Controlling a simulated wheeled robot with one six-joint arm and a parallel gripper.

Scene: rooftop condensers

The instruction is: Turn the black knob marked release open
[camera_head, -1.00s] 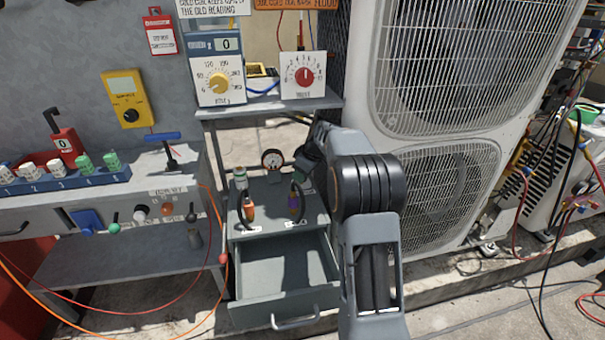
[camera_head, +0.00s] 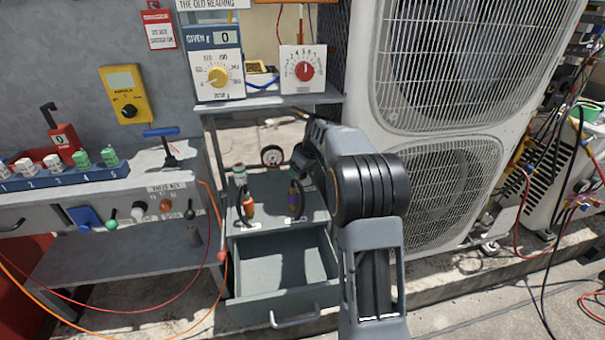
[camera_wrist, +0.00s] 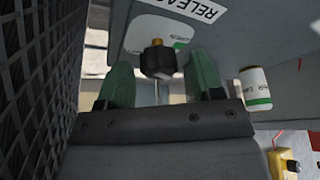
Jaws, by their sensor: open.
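In the wrist view, a black knob (camera_wrist: 158,60) with a brass-coloured centre stands out from a grey panel, below a white label (camera_wrist: 188,8) reading "RELEA…", cut off by the frame edge. My gripper (camera_wrist: 160,75) is open, with its green fingers on the left and right of the knob. Gaps show between the knob and both fingers, so neither seems to touch it. In the head view my arm hides the gripper and the knob.
A white cylinder with a green band (camera_wrist: 256,88) is close right of the right finger. A dark grille (camera_wrist: 30,70) fills the wrist view's left. In the head view, a drawer (camera_head: 285,300) stands open below the grey stand, and the condenser (camera_head: 440,190) is right behind my arm.

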